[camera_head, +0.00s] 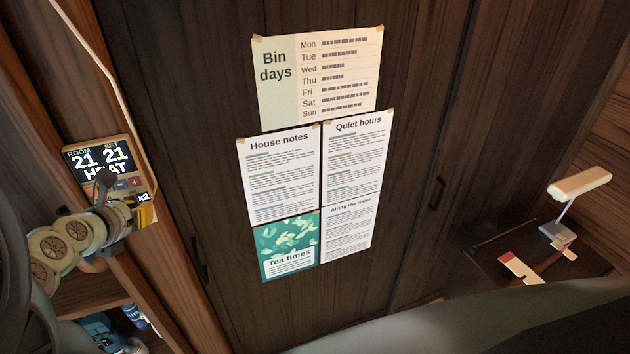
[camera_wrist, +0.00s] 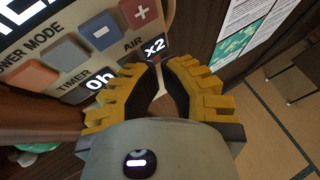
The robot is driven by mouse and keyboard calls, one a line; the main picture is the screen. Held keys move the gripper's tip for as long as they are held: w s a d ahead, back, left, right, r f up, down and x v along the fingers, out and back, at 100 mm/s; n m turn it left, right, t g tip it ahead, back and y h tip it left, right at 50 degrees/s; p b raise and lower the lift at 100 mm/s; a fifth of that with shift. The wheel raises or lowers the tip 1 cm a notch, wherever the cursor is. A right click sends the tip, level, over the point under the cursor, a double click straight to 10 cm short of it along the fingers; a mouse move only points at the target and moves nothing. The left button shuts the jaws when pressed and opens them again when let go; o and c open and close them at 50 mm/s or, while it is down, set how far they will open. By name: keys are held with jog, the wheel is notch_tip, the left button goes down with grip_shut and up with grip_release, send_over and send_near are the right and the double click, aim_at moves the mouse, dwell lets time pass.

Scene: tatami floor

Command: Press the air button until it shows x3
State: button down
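A wall control panel (camera_head: 97,165) at the left of the head view reads ROOM 21, SET 21, HEAT. In the wrist view the AIR label stands over a black tile (camera_wrist: 154,47) that reads x2; the same tile (camera_head: 143,197) shows x2 in the head view. My gripper (camera_wrist: 159,68) has yellow fingers with black pads. Its tips are close together, with a narrow gap behind them and nothing held. They are just below the x2 tile; I cannot tell whether they touch it. The fingers partly cover the panel's lower edge.
The TIMER tile (camera_wrist: 100,84) reads 0h, left of my fingers. Notices (camera_head: 280,170) hang on dark doors. A shelf (camera_head: 95,290) lies below; a lamp (camera_head: 580,183) stands right.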

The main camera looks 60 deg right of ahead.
jog(key=shift+d, duration=0.1)
dwell(0.5)
jog(key=shift+s+a+r, duration=0.1)
jog(key=shift+s+a, duration=0.3)
jog(key=shift+s, duration=0.2)
jog(key=shift+a, duration=0.1)
jog(key=s+a, duration=0.1)
jog(key=s+p, duration=0.1)
jog(key=s+a+p, duration=0.1)
jog(key=s, duration=0.1)
jog(key=shift+a, duration=0.35)
dwell(0.4)
